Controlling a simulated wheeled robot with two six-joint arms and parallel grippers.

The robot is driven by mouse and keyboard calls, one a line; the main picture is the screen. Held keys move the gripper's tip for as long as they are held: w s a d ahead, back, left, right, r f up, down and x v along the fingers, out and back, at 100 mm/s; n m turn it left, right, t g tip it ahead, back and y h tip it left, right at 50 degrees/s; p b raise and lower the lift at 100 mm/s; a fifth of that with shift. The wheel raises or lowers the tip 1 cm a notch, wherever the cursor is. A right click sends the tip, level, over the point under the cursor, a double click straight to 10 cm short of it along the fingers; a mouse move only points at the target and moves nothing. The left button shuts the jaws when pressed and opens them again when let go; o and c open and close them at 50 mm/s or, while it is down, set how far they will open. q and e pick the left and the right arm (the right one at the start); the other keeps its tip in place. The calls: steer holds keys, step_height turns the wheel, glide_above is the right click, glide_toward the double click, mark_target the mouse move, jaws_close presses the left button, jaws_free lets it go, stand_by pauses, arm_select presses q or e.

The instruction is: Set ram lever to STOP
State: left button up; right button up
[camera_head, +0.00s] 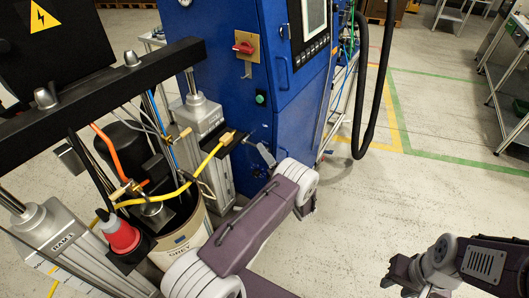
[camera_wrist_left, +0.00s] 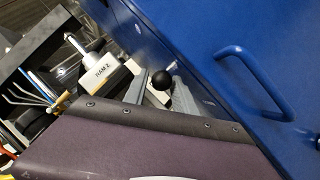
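A small black ball knob (camera_wrist_left: 162,80) shows in the left wrist view, beside the RAM 2 cylinder (camera_wrist_left: 101,70) and in front of the blue cabinet. I cannot tell whether it belongs to the ram lever, and I see no STOP marking.
The blue cabinet (camera_head: 278,98) has a red switch (camera_head: 243,48) and a door handle (camera_wrist_left: 262,82). The drum (camera_head: 183,242), the ram column marked RAM 2 (camera_head: 60,242) and a yellow hose (camera_head: 205,163) crowd the left. Open floor (camera_head: 445,190) lies to the right.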

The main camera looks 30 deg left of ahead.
arm_select(q)
steer(key=v, duration=0.9)
